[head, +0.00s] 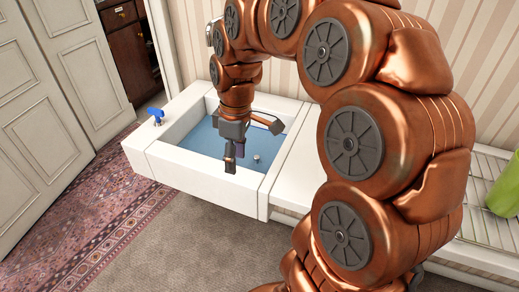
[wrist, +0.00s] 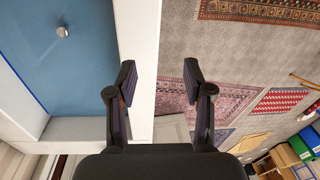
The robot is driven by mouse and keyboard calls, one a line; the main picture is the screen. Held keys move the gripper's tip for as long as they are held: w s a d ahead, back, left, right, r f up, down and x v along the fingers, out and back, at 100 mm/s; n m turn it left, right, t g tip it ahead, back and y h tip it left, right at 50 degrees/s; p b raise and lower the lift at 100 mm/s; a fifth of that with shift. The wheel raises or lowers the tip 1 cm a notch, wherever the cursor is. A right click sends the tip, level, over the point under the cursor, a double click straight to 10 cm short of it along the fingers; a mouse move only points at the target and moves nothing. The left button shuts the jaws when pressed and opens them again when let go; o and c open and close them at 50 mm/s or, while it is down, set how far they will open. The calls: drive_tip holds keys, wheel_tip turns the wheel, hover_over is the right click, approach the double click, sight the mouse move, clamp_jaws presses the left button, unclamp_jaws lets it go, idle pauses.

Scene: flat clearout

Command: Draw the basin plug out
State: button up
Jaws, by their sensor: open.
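The white basin (head: 200,178) has a blue inner area, which may be water or a blue lining. A small, pale, round plug (head: 257,157) shows in the basin's right part. The plug (wrist: 62,31) also shows in the wrist view, at the upper left on the blue. My gripper (head: 251,143) is over the basin, open and empty. In the wrist view its two fingers (wrist: 158,75) are spread wide over the basin's white rim and the floor, with the plug off to their left. The gripper is apart from the plug.
A white counter (head: 302,165) adjoins the basin's right side. A green object (head: 505,188) stands on a ribbed rack at the far right. A patterned rug (head: 75,215) lies on the floor.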

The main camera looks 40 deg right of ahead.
sight(257, 156)
drive_tip(key=w+d+f+n+b, duration=0.1)
drive_tip(key=w+d+f, duration=0.1)
drive_tip(key=w+d, duration=0.1)
drive_tip(key=w+d+f+n+b, duration=0.1)
drive_tip(key=w+d+f+b, duration=0.1)
drive_tip(key=d, duration=0.3)
drive_tip(key=w+d+f+n+t+b, duration=0.1)
drive_tip(key=w+d+f+b, duration=0.1)
drive_tip(key=w+d+f, duration=0.2)
drive_tip(key=shift+d, duration=0.55)
drive_tip(key=shift+w+d+f, duration=0.1)
drive_tip(key=shift+d+f, duration=0.05)
drive_tip(key=shift+d, duration=0.25)
drive_tip(key=shift+w+a+f, duration=0.1)
drive_tip(key=shift+a+f, duration=0.05)
drive_tip(key=shift+f, duration=1.1)
drive_tip(key=shift+w+a+f, duration=0.1)
drive_tip(key=shift+f, duration=1.2)
drive_tip(key=shift+w+a+f, duration=0.1)
drive_tip(key=shift+a+f, duration=0.05)
drive_tip(key=shift+f, duration=1.1)
clamp_jaws()
